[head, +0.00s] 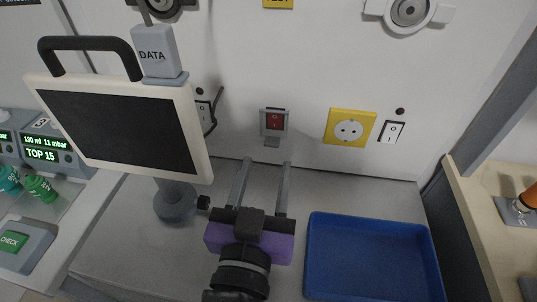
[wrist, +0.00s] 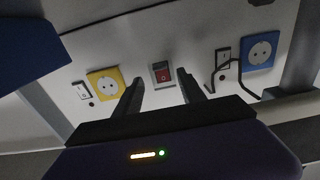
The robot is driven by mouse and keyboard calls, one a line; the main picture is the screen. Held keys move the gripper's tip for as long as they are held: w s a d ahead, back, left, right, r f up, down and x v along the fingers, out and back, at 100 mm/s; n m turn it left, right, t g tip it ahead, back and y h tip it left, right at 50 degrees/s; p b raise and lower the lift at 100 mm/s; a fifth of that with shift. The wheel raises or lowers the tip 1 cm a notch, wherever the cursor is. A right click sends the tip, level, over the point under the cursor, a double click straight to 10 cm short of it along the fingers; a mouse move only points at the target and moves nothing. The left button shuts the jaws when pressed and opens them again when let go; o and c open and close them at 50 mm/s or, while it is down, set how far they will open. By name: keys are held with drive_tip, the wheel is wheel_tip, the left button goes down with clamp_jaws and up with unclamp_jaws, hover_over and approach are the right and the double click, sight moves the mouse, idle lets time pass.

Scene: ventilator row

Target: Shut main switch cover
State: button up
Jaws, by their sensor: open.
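The main switch (head: 273,122) is a red rocker in a small grey frame on the white wall panel. It also shows in the wrist view (wrist: 164,75), between my fingers. Its red face is visible. A grey ledge runs along the frame's top edge and a small grey tab (head: 272,142) sticks out below; I cannot tell which part is the cover. My gripper (head: 267,162) is open and empty, with its two grey fingers pointing at the wall just below the switch in the head view. The fingers look apart from the switch.
A yellow socket (head: 349,127) and white rocker switch (head: 392,132) are right of the main switch. A monitor (head: 203,140) on a stand and a black cable (head: 214,112) are left. A blue tray (head: 427,262) lies right of my gripper on the grey counter.

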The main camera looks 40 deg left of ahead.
drive_tip(key=v, duration=0.2)
drive_tip(key=shift+s+d, duration=0.25)
drive_tip(key=shift+s, duration=0.05)
idle(0.4)
